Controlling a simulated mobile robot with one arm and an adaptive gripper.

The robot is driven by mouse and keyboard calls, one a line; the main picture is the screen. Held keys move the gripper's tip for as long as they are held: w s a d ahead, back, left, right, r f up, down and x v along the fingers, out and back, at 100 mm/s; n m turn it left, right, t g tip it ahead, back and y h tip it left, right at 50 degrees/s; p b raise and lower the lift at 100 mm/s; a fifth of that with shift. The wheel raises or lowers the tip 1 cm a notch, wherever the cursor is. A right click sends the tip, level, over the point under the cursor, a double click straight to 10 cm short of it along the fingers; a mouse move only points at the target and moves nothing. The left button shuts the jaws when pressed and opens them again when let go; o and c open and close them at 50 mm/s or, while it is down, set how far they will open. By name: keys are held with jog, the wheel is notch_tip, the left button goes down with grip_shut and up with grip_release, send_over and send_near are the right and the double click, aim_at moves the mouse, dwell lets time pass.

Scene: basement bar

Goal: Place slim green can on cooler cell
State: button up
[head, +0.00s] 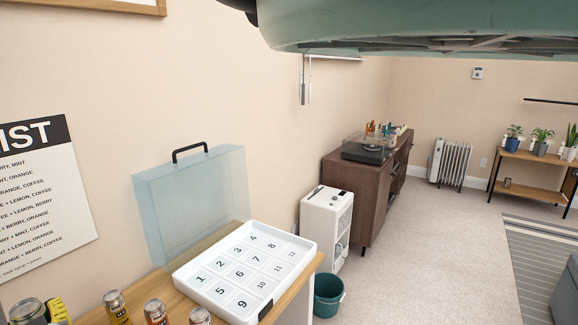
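The cooler is a white tray (184,284) with numbered cells, on a wooden counter against the wall. Its translucent blue lid (195,195) with a black handle stands open behind it. The cells in view look empty, with their printed numbers showing. Several cans stand at the bottom left: a can with a yellowish label (117,308), an orange-red can (156,313) and a can (200,317) cut off by the frame edge. I cannot make out a slim green can. My gripper is not in view.
A teal bin (328,296) and a white cabinet (327,228) stand on the floor right of the counter. Beyond are a brown sideboard (350,190) with a turntable, a radiator (450,163) and a plant shelf (530,158). The carpet (430,250) at centre right is clear.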

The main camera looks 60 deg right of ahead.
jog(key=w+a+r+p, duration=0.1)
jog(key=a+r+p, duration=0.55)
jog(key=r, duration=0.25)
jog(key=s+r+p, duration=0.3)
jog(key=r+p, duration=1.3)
jog(key=p, duration=0.1)
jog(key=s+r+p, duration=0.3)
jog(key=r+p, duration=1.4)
jog(key=p, duration=0.1)
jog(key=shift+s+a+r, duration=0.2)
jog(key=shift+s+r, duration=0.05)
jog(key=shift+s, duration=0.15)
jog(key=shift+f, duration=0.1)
